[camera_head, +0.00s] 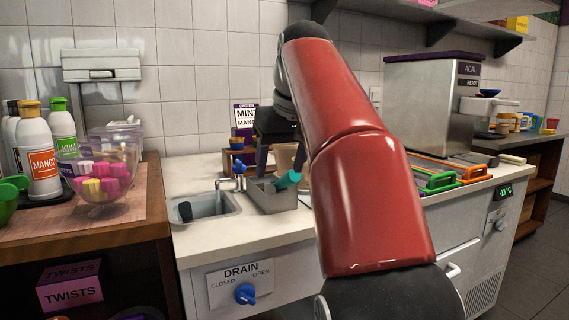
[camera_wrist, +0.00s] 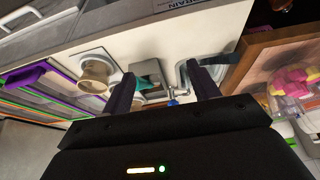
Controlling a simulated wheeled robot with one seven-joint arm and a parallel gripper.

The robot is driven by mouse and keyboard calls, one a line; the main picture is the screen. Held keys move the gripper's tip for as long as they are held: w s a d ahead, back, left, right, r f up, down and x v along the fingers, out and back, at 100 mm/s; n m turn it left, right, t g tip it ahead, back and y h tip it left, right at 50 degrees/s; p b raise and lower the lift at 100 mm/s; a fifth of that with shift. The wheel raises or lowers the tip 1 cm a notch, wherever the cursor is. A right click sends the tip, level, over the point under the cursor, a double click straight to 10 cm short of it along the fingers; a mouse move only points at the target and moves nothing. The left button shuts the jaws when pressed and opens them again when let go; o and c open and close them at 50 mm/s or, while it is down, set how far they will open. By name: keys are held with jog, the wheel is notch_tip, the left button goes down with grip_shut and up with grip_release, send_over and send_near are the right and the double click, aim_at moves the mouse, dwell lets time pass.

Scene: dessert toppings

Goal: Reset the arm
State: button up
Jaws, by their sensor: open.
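My red arm reaches forward over the white counter (camera_head: 260,234). My gripper (camera_head: 258,165) hangs above the counter near the sink (camera_head: 215,208), partly hidden by the arm. In the wrist view my gripper (camera_wrist: 164,90) shows two dark fingers spread apart, with nothing held between them. Beyond the fingers stand a grey metal bin (camera_wrist: 148,70) with a teal item in it and a blue-handled tap (camera_wrist: 172,92). The bin also shows in the head view (camera_head: 268,200), just below my gripper.
A wooden counter (camera_head: 130,222) at left holds sauce bottles (camera_head: 38,155) and a clear bowl of pink and yellow pieces (camera_head: 104,170). An acai machine (camera_head: 425,105) stands at right, behind green- and orange-handled lids (camera_head: 438,182). A beige cup (camera_wrist: 95,72) stands beside the bin.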

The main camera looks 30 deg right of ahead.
dwell(0.4)
jog(key=s+a+f, duration=0.3)
jog(key=s+f, duration=0.3)
jog(key=f, duration=0.4)
jog(key=s+a+f, duration=0.3)
jog(key=s+f, duration=0.4)
jog(key=f, duration=0.2)
jog(key=s+a+f+t, duration=0.1)
jog(key=s+a+f, duration=0.2)
jog(key=s+f, duration=0.4)
notch_tip(320, 180, down, 4)
jog(key=shift+a+r, duration=0.15)
jog(key=shift+a, duration=0.2)
